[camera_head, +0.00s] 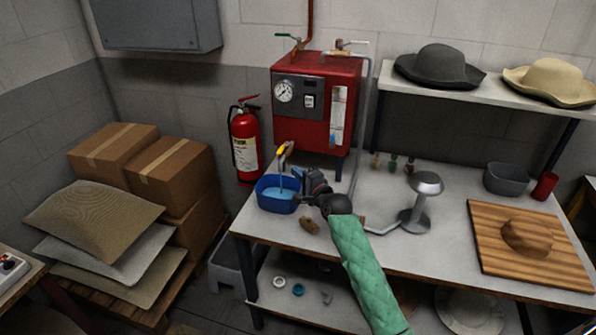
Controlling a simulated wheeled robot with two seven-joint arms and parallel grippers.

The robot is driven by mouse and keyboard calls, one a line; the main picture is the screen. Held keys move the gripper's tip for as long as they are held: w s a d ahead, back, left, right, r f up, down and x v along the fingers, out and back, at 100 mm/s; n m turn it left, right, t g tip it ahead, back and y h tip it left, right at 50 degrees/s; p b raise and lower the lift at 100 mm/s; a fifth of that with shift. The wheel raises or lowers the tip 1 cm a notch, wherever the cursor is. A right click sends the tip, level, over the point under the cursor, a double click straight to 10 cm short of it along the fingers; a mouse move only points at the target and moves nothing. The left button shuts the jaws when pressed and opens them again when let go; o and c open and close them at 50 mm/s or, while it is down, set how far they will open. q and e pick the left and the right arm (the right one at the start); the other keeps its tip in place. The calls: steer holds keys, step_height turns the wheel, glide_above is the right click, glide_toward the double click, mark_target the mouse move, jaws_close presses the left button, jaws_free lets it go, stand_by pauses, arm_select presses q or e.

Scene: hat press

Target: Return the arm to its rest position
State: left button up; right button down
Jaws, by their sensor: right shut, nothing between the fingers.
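My right arm (365,270), in a green quilted sleeve, comes in from the bottom of the head view and reaches over the front left part of the work table (380,190). My right gripper (298,186) is dark, shut and empty. It appears at the right rim of a blue basin (277,205) that holds light blue water. I cannot tell whether it touches the basin. A yellow-handled piece (284,150) shows above the basin. My left gripper is not in view.
A metal stand with a round head (427,184) is right of my arm. Further right lies a wooden board (490,243) with a hat-shaped block. A red boiler (310,110) stands behind the basin. A shelf (480,98) holds two hats. A brown piece (310,226) lies near the table's front edge.

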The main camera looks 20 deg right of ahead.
steer(key=s+a+f+n+g, duration=0.45)
steer(key=s+f, duration=0.35)
steer(key=s, duration=0.3)
steer(key=s+a+f+n+g, duration=0.3)
steer(key=s+f+n, duration=0.2)
steer(key=s+f, duration=0.45)
steer(key=s+f+n+g+h, duration=0.2)
steer(key=s+n+g+h, duration=0.4)
steer(key=s, duration=2.2)
step_height(320, 180, down, 26)
steer(key=w+a+r+n+g+y, duration=0.1)
steer(key=w+a+n+g+y, duration=0.1)
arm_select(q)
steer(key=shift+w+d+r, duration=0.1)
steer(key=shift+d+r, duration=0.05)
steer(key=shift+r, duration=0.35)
arm_select(e)
steer(key=s+f, duration=0.4)
steer(key=f, duration=0.7)
steer(key=s+f, duration=0.4)
steer(key=f, duration=0.8)
steer(key=shift+a, duration=0.2)
